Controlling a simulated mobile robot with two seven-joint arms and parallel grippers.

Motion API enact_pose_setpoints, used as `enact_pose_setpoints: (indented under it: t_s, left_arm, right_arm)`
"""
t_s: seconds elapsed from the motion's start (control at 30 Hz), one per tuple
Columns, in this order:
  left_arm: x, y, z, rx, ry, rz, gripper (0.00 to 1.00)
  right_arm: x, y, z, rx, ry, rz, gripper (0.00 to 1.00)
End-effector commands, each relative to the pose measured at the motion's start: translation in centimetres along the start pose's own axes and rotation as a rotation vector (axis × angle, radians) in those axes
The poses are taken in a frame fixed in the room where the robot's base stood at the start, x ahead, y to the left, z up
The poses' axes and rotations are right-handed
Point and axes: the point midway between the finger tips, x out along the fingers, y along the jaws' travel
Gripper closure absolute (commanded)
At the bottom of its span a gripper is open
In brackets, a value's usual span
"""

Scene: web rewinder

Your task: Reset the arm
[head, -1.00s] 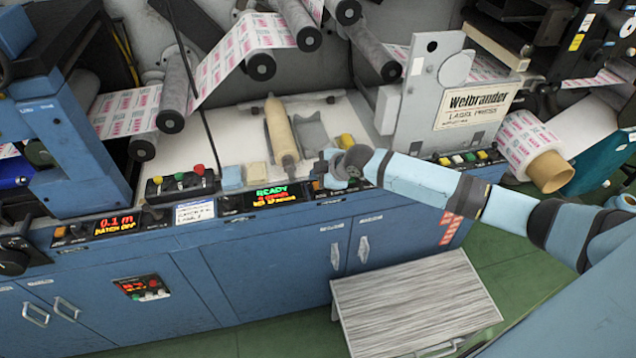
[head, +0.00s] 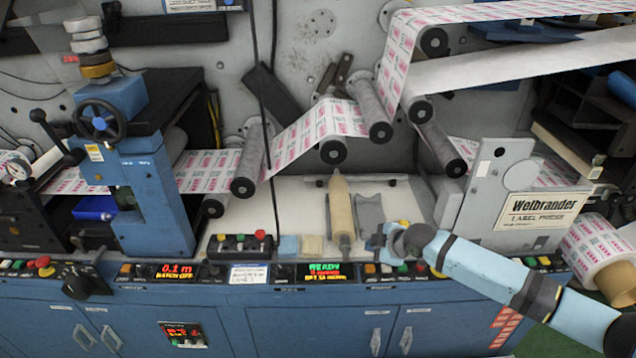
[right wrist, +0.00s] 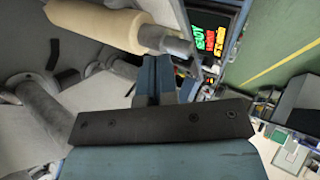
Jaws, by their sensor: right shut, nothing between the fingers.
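My right arm reaches in from the lower right of the head view. Its light-blue right gripper (head: 377,241) is at the front of the machine's deck, just right of the READY display (head: 324,271). In the right wrist view the right gripper (right wrist: 156,75) has its fingers together with nothing between them. A tan roller (head: 341,208) lies on the deck to the left of the gripper. In the wrist view this roller (right wrist: 105,24) is close beyond the fingertips. Whether they touch cannot be told. My left gripper is not in view.
Web rollers (head: 371,108) carry printed labels above the deck. A button box (head: 240,244) and coloured blocks (head: 300,245) sit left of the tan roller. The label press plate (head: 492,195) stands to the right. Blue cabinets (head: 285,330) run below.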

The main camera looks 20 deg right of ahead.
Motion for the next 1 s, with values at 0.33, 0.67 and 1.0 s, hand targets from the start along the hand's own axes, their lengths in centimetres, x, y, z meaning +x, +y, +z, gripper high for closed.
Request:
enact_pose_setpoints:
  t_s: [0.33,0.67,1.0]
  left_arm:
    - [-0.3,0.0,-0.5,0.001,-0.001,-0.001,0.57]
    - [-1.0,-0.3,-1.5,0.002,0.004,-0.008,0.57]
    - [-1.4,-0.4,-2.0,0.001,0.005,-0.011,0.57]
  right_arm:
    - [0.9,-10.1,-3.0,0.165,0.098,-0.011,1.00]
    - [-3.4,-24.0,-5.3,0.570,0.187,0.060,1.00]
    - [-10.2,-31.5,-2.8,0.882,0.139,0.192,1.00]
